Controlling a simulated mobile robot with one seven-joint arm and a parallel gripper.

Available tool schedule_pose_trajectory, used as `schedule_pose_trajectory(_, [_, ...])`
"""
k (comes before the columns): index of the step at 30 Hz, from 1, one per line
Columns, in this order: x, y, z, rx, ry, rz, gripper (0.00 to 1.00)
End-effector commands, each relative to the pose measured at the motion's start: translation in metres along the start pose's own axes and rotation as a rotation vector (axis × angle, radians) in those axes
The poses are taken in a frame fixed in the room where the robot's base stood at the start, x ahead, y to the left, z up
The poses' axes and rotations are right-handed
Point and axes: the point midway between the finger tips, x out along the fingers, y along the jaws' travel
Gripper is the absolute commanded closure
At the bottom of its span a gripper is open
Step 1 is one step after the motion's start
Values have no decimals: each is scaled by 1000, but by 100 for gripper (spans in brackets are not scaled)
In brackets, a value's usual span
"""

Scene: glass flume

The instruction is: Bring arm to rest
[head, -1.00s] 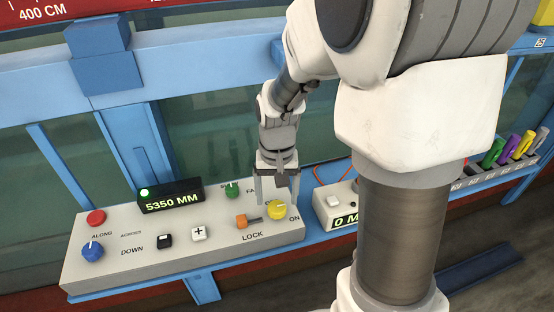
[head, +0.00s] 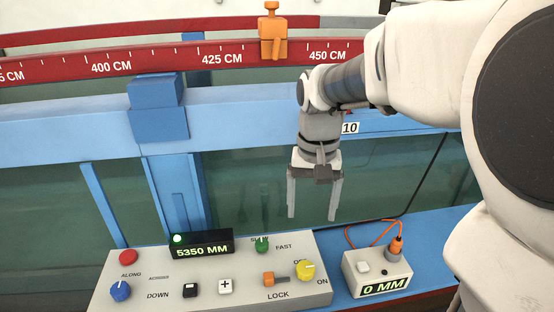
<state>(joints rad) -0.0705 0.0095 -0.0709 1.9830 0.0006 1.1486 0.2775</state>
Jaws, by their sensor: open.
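My gripper (head: 312,212) is open and empty. Its two fingers point down and it hangs in front of the flume glass, above the right part of the grey control panel (head: 140,282). It appears clear of the panel's knobs. My arm comes in from the right side of the view and bends down to the gripper.
The panel carries a yellow knob (head: 305,270), a green knob (head: 262,244), an orange lock lever (head: 270,279), a blue knob (head: 120,291) and a display (head: 206,249) reading 5350 MM. A small box (head: 377,274) reads 0 MM. A red scale rail (head: 150,62) carries an orange clamp (head: 273,35).

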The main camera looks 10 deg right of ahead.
Motion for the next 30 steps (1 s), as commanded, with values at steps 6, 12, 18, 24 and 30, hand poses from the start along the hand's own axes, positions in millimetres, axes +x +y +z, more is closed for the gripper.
schedule_pose_trajectory(6, [-3, 1, 4, -7, 12, -5, 17])
schedule_pose_trajectory(12, [-22, 10, 32, -59, 109, -38, 17])
schedule_pose_trajectory(18, [-37, 20, 71, -141, 249, -66, 17])
schedule_pose_trajectory(24, [-39, 30, 106, -213, 382, -75, 17])
schedule_pose_trajectory(30, [-36, 36, 126, -261, 467, -70, 17])
